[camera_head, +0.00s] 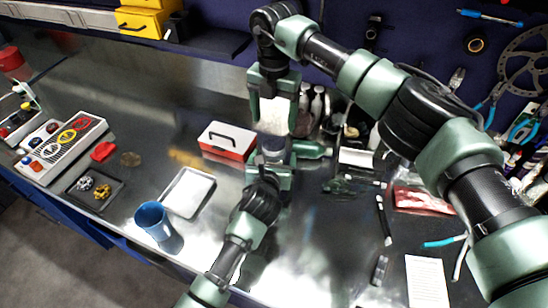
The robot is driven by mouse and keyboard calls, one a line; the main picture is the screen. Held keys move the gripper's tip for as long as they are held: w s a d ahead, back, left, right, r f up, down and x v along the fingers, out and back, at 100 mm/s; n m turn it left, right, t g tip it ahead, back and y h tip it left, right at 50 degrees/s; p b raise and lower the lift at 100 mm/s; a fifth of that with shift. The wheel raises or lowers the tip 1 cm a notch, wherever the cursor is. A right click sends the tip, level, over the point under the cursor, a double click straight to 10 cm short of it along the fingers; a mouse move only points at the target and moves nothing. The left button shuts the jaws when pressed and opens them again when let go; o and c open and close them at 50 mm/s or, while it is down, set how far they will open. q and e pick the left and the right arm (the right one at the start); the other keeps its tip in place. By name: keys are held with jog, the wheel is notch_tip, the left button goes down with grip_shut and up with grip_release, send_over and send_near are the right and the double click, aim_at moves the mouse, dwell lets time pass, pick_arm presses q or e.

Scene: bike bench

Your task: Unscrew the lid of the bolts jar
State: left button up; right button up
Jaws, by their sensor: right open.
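My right gripper (274,114) hangs fingers down above the middle of the bench, with its jaws apart. A pale, bright patch shows between its fingers; I cannot tell whether that is a thing or the shiny bench behind. My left gripper (271,160) reaches up from the bottom, just below the right one in the picture. A small dark grey, rounded thing (273,149) shows at the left gripper's jaws. It may be the bolts jar, but its lid and contents cannot be made out. The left fingers are partly hidden, so their hold is unclear.
A red and white case (227,143) and a pale tray (188,193) lie left of the grippers. A blue cup (154,221) stands near the front edge. A green bottle (309,149) lies close on the right. Dark bottles (317,107) stand behind.

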aim_at(274, 144)
pick_arm(q)
grip_shut()
pick_arm(e)
jog(key=m, duration=0.8)
jog(key=shift+a+m, duration=0.1)
jog(key=shift+m, duration=0.2)
jog(key=m, duration=0.4)
jog(key=shift+m, duration=0.3)
jog(key=m, duration=0.4)
jog(key=shift+m, duration=0.3)
jog(key=shift+f, duration=4)
